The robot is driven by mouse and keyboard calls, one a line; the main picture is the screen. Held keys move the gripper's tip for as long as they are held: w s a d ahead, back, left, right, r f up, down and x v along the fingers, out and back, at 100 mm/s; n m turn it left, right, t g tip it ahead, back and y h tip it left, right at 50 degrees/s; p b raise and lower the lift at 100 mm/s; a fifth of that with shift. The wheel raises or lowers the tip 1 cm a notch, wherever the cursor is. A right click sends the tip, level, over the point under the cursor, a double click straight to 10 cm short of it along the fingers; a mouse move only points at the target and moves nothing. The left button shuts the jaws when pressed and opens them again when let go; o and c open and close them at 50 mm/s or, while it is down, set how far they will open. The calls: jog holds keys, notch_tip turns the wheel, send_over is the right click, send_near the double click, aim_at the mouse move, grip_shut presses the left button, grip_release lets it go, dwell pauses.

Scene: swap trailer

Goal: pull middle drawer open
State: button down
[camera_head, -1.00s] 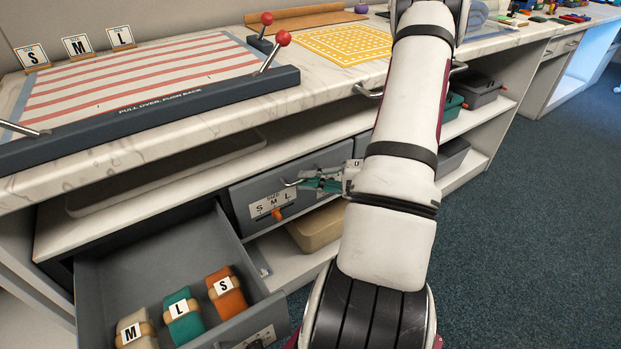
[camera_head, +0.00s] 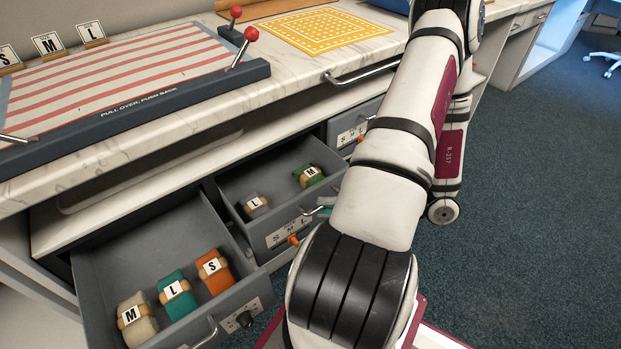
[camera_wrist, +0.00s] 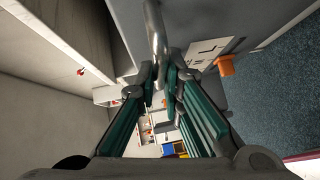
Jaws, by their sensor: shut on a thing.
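The middle drawer (camera_head: 262,176) stands partly open in the head view. Its front carries an S M L size label (camera_head: 287,232) and an orange slider (camera_head: 293,240). Inside lie a grey roll marked L (camera_head: 256,206) and a green roll marked M (camera_head: 309,177).
The left drawer (camera_head: 148,236) is open wide, holding beige M, teal L and orange S rolls. A third drawer (camera_head: 352,132) on the right looks shut, partly behind my arm. The marble counter (camera_head: 285,75) overhangs the drawers. Blue carpet (camera_head: 530,200) to the right is clear.

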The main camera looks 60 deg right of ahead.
jog(key=s+a+p, duration=0.1)
jog(key=s+a, duration=0.2)
jog(key=s, duration=0.6)
jog(key=shift+a, duration=0.2)
jog(key=shift+s, duration=0.1)
jog(key=c, duration=1.7)
grip_release()
jog(key=shift+s+d, duration=0.1)
jog(key=v, duration=1.1)
jog(key=shift+s, duration=0.35)
jog(key=shift+d, duration=0.1)
